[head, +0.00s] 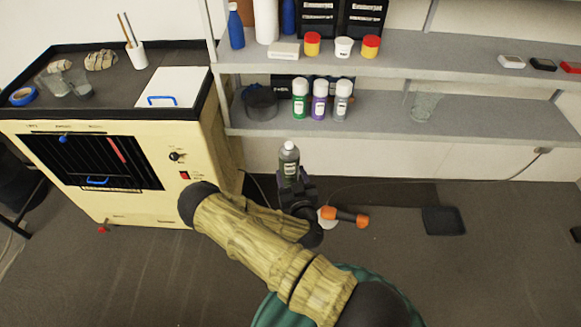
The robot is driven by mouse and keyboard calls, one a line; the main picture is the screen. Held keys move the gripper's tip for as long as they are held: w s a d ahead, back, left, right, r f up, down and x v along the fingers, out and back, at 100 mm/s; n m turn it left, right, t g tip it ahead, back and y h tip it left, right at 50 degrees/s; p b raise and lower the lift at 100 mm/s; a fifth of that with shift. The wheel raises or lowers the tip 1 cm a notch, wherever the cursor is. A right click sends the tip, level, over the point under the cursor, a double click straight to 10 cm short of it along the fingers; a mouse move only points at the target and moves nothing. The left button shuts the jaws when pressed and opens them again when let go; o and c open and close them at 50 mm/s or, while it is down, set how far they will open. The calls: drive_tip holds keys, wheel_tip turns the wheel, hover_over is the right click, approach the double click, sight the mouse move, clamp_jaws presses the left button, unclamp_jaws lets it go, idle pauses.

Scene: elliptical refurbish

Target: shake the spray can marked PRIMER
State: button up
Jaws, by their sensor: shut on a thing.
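A grey spray can with a pale cap (288,160) stands roughly upright in my gripper (290,184), in front of the shelves. My gripper is shut on its lower part, and the dark jaws hide the can's bottom. The can's label is too small to read. Three more spray cans stand on the lower shelf: a green one (299,100), a purple one (319,101) and a grey one (341,102). Their labels cannot be read either.
The grey lower shelf (470,124) has free room at right, beside a clear glass (425,106). A cream cabinet (120,190) stands at left. An orange-and-black tool (345,216) shows just right of my gripper. A dark flat square (443,221) lies on the floor.

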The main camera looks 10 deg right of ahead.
sight(292, 162)
wheel_tip(292, 162, up, 7)
drive_tip(key=shift+r, duration=0.1)
wheel_tip(292, 162, down, 8)
drive_tip(key=shift+r, duration=0.3)
